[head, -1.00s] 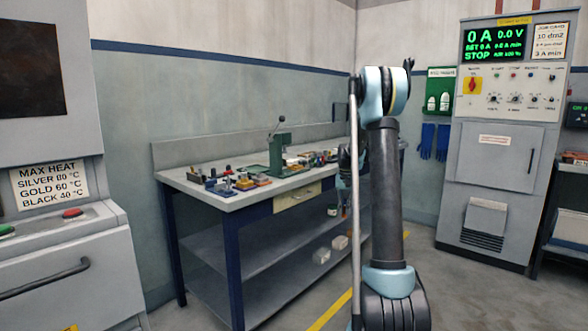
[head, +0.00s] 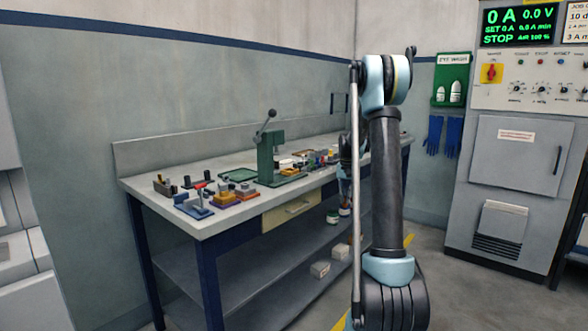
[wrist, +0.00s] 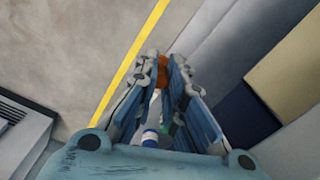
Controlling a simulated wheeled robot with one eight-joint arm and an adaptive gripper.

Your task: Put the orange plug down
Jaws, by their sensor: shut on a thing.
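My gripper (wrist: 163,62) shows in the wrist view with its two fingers close together, shut on the orange plug (wrist: 162,72). Only a small orange part of the plug shows between the fingertips; the fingers hide the rest. In the head view, my gripper is mostly hidden behind my arm, beside the bench's right part, and the plug cannot be made out there. The workbench (head: 150,184) has a grey top and dark blue legs.
A green lever press (head: 271,155) stands on the bench, with several small fixtures and blocks to its left and more items to its right. Small containers sit on the lower shelf (head: 260,285). A grey control cabinet (head: 515,160) stands at the right. Floor with a yellow line lies between.

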